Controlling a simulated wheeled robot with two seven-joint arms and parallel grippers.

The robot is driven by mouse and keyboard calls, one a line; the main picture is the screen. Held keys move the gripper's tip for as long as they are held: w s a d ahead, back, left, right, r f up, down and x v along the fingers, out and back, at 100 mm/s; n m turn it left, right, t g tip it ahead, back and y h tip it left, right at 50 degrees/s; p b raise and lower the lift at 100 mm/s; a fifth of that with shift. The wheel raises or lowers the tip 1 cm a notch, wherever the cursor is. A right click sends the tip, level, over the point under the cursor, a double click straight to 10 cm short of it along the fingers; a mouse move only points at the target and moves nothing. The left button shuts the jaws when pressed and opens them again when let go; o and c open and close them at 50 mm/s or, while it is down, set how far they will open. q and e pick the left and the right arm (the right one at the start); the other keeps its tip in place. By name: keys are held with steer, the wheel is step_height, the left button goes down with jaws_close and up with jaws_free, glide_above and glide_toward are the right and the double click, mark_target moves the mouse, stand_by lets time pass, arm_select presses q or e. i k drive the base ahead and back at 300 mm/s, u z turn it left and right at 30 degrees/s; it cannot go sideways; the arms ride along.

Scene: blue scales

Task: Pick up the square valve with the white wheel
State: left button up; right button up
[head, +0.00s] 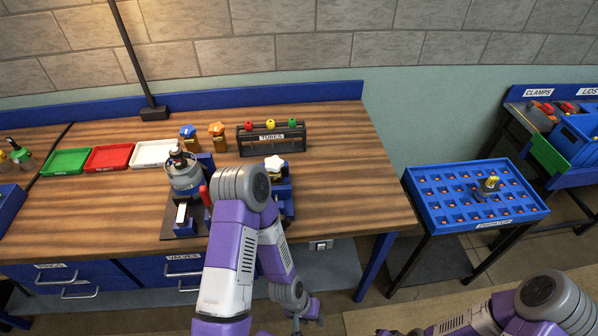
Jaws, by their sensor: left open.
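The valve with the white wheel (274,163) is on the wooden table, at the blue fixture just right of my left arm's elbow. Its white wheel faces up; its body is partly hidden, so I cannot tell if it is square. My left gripper (307,313) is open, low in front of the table edge, well below and apart from the valve. No object shows between its fingers. My right arm shows at the bottom right, but its gripper is out of view.
Valves with a blue wheel (188,132) and an orange wheel (217,129) stand behind the grey machine (184,174). Green, red and white trays (154,153) lie left. The table's right part is clear.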

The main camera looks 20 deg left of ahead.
mark_target(275, 178)
steer(key=i, duration=0.15)
steer(key=u, duration=1.1)
